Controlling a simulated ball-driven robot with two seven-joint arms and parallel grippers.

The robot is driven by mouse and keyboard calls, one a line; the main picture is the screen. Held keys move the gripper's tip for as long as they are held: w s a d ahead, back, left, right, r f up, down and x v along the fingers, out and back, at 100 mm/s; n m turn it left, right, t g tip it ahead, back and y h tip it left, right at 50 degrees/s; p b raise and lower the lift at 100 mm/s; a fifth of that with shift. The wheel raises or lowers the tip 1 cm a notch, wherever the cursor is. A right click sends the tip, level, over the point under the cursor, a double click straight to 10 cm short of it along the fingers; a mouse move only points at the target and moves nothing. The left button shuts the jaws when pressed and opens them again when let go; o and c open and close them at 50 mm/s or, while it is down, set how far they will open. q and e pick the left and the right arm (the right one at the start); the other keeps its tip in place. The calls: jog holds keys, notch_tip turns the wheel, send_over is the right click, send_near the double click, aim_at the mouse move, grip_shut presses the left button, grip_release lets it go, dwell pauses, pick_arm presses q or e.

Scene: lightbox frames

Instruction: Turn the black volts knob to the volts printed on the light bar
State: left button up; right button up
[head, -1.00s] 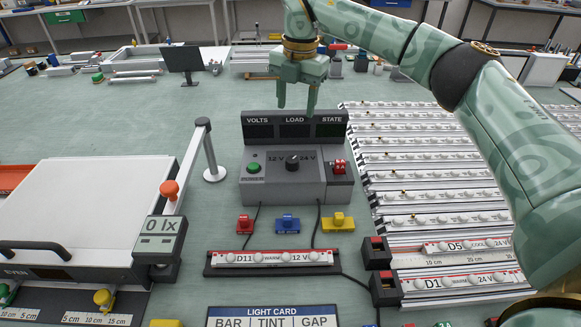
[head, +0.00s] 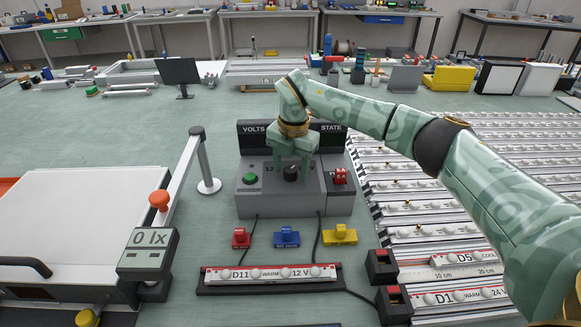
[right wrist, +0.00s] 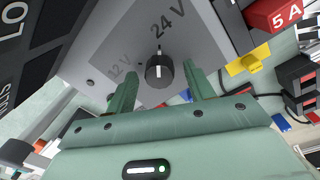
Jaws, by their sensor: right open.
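The black volts knob (right wrist: 159,70) is on the sloping face of the grey power box (head: 240,205). My right gripper (head: 291,178) is over the box face in the head view, partly covering the labels. In the right wrist view, my open right gripper (right wrist: 164,86) has one finger on each side of the knob, with gaps between. The light bar (head: 270,273) in front of the box reads D11, WARM, 12 V. My left gripper is out of view.
A green button (head: 250,179) and a red 5 A part (head: 340,176) flank the knob. Red (head: 240,238), blue (head: 287,237) and yellow (head: 340,235) plugs lie in front. Rows of light bars fill the right; a white panel box (head: 80,220) stands left.

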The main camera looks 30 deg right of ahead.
jog(key=shift+c, duration=0.3)
jog(key=c, duration=0.9)
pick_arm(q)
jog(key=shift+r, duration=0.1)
pick_arm(e)
jog(key=n+p, duration=0.2)
jog(key=p, duration=0.1)
jog(key=shift+r+n, duration=0.3)
jog(key=shift+n, duration=0.1)
jog(key=n+p, duration=0.2)
jog(key=n, duration=0.1)
jog(key=shift+n, duration=0.3)
jog(key=n, duration=0.2)
jog(key=n+p, duration=0.1)
jog(key=n, duration=0.1)
jog(key=shift+w+d+f+n, duration=0.1)
jog(key=shift+f+n, duration=0.05)
jog(key=shift+n, duration=0.15)
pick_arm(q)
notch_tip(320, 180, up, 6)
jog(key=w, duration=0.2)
pick_arm(e)
jog(key=n, duration=0.4)
jog(key=shift+n+g, duration=0.3)
jog(key=shift+n, duration=0.1)
